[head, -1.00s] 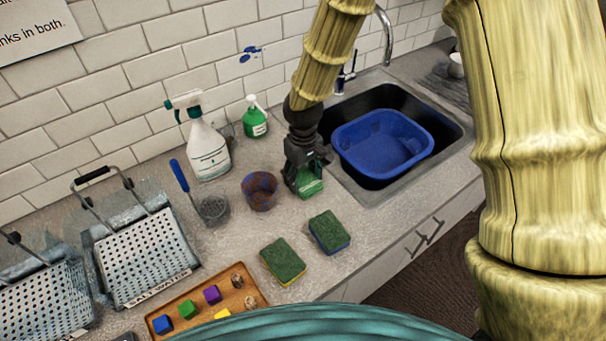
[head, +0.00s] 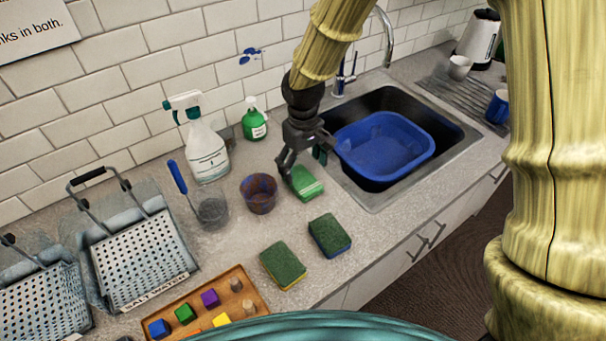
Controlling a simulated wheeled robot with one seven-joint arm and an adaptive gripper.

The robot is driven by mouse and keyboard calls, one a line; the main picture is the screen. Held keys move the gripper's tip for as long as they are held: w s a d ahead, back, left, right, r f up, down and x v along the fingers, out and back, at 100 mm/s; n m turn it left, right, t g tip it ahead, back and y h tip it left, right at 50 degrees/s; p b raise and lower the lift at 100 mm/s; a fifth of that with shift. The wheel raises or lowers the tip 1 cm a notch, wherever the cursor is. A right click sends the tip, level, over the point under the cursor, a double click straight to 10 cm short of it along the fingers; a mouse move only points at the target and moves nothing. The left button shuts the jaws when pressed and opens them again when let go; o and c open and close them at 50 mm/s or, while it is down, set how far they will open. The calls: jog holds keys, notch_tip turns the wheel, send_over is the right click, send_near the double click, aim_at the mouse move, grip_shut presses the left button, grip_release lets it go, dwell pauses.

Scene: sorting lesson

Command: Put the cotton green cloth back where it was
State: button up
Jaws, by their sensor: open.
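The green cloth (head: 308,187) lies as a small folded bright-green block on the grey counter, between the patterned cup and the sink. My gripper (head: 304,162) is open just above and behind the cloth, one dark finger at its left and the other spread toward the sink. The cloth rests on the counter, apart from the sink; I cannot tell whether the left finger still touches it.
The patterned cup (head: 258,194) stands close left of the cloth. Two sponges (head: 329,235) (head: 283,265) lie in front. The sink (head: 455,150) holds a blue basin (head: 385,146) at the right. A spray bottle (head: 207,150) and green soap bottle (head: 254,122) stand behind.

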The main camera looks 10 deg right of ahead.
aim_at(303, 180)
notch_tip(303, 180, up, 7)
jog(key=b, duration=0.1)
dwell(0.4)
jog(key=shift+f, duration=0.1)
jog(key=shift+c, duration=0.5)
dwell(1.7)
